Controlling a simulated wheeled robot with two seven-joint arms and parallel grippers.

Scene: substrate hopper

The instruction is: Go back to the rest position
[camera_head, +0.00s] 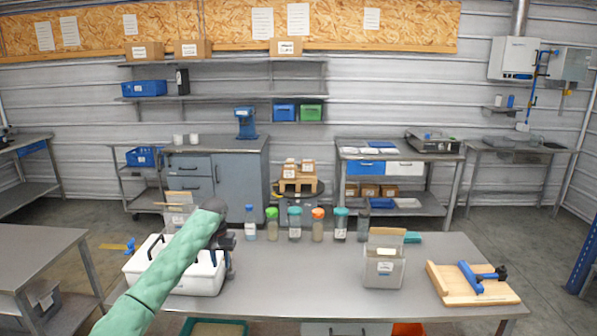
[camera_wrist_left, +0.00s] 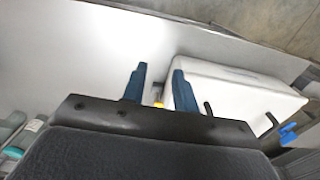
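My left gripper (camera_head: 229,262) reaches in on a green-sleeved arm from the lower left of the head view. It hangs at the right end of a white tub (camera_head: 205,282) on the grey table. In the left wrist view its two blue fingers (camera_wrist_left: 160,88) stand apart, with a small yellow and dark thing seen between them; I cannot tell whether it is touched. The white tub (camera_wrist_left: 240,92) lies to their right there. A clear hopper-like container (camera_head: 383,270) with a label stands at the right of the table. My right gripper is not in view.
The grey table (camera_head: 310,285) is clear in the middle. Several lidded bottles (camera_head: 294,224) line its back edge. A wooden board (camera_head: 450,285) with a blue clamp (camera_head: 470,277) lies at the right end. A green-rimmed bin (camera_head: 215,322) shows below the front edge.

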